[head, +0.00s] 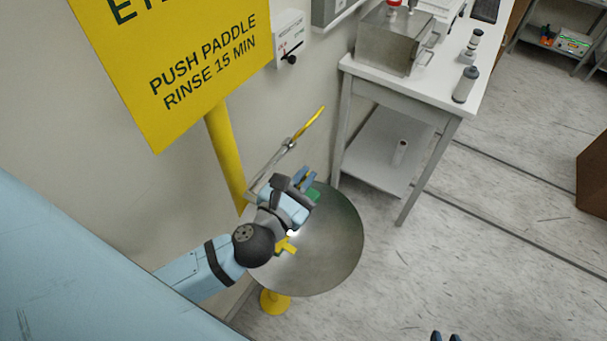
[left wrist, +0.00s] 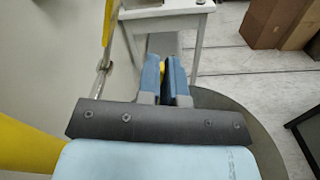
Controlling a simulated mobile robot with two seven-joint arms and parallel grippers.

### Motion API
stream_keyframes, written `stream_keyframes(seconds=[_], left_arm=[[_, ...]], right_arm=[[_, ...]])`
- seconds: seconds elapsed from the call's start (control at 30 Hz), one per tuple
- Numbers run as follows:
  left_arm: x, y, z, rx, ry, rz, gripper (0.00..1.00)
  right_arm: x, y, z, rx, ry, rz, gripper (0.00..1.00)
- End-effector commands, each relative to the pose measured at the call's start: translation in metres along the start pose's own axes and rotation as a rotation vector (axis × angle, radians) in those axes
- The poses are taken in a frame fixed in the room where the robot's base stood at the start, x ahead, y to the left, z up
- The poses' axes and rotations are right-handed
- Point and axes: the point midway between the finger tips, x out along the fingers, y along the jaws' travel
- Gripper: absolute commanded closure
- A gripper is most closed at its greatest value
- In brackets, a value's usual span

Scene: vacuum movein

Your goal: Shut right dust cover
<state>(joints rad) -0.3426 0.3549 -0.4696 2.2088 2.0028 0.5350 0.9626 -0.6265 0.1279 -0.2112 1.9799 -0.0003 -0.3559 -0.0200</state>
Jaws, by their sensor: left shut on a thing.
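The eyewash bowl (head: 335,245) is a round grey metal dish. A yellow spray fitting (head: 287,246) shows in it, beside my left wrist. A small green piece (head: 314,195), possibly a dust cover, shows just beside my left fingers. My left gripper (head: 304,180) is over the bowl's back part. In the left wrist view its blue fingers (left wrist: 166,78) are close together, with a small yellow part (left wrist: 162,69) between them. Whether this part is the right dust cover cannot be told, as the fingers hide most of it. My right gripper (head: 445,337) barely shows at the bottom edge, its tips apart.
A yellow-ended push paddle lever (head: 308,125) rises behind the bowl near the wall. A yellow post (head: 225,158) and sign (head: 190,60) stand at left. A white table (head: 400,88) with bottles and a metal box is behind. Open floor lies to the right.

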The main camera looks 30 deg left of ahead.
Motion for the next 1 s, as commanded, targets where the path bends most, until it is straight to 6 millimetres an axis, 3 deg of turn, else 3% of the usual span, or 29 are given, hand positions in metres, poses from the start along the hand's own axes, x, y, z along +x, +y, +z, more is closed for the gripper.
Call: stream_keyframes(seconds=[0.17,0.2,0.3,0.63,1.0], left_arm=[[0.000,0.000,0.001,0.000,-0.001,0.001,1.00],[0.000,0.000,0.001,0.000,-0.001,0.001,0.86],[0.000,0.000,0.000,0.000,-0.001,0.001,0.68],[-0.005,0.000,-0.001,-0.001,0.001,0.000,0.68],[-0.061,-0.001,-0.003,-0.001,0.001,0.000,0.68]], right_arm=[[0.000,0.000,-0.001,0.001,0.001,0.000,0.68],[0.000,0.000,-0.001,0.001,0.001,0.000,0.68],[0.000,0.000,-0.001,0.001,0.002,0.000,0.68],[0.001,0.000,0.001,0.001,0.003,0.000,0.68],[0.014,-0.003,0.017,0.004,0.003,-0.008,0.68]])
